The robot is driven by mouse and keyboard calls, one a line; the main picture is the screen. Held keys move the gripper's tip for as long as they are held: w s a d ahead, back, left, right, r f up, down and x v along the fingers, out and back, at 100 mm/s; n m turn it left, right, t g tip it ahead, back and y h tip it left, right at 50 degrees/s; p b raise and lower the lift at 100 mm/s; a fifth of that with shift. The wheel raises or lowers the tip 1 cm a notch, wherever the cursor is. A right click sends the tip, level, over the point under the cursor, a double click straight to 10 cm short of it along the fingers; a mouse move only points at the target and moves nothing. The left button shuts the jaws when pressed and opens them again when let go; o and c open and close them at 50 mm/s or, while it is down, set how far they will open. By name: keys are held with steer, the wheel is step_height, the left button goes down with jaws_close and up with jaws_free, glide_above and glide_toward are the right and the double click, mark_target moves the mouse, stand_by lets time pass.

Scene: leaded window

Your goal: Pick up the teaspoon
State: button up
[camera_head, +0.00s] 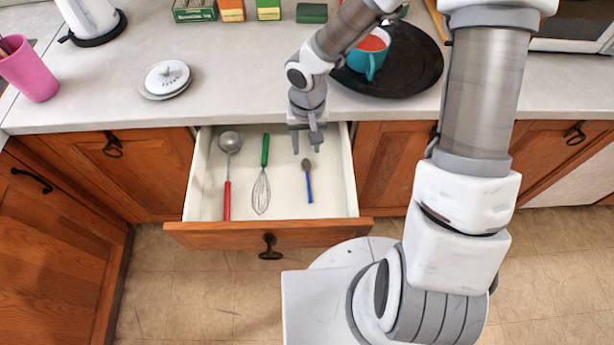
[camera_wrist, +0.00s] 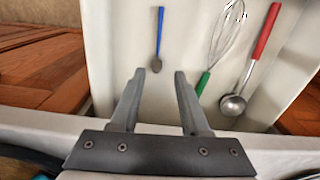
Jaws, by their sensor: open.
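The teaspoon (camera_head: 308,183) has a blue handle and a small dark bowl. It lies in the open drawer (camera_head: 335,205), on the right side, with its bowl towards the counter. In the wrist view the teaspoon (camera_wrist: 158,38) lies beyond the fingertips, between their lines, handle pointing away. My gripper (camera_head: 307,146) points down over the back part of the drawer, near the bowl end of the teaspoon. Its two fingers (camera_wrist: 160,78) are apart with nothing between them.
A whisk (camera_head: 262,185) with a green handle and a ladle (camera_head: 229,175) with a red handle lie left of the teaspoon. The drawer walls and the counter edge (camera_head: 150,118) are close to my gripper. A black tray (camera_head: 415,70) with a teal cup (camera_head: 366,62) stands on the counter.

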steer(key=b, duration=0.1)
glide_above(307, 177)
steer(key=f, duration=0.7)
steer(key=shift+w+a, duration=0.1)
steer(key=shift+w, duration=0.1)
steer(key=shift+s+f+b, duration=0.2)
steer(key=shift+f+b, duration=0.55)
steer(key=shift+f, duration=1.9)
jaws_close()
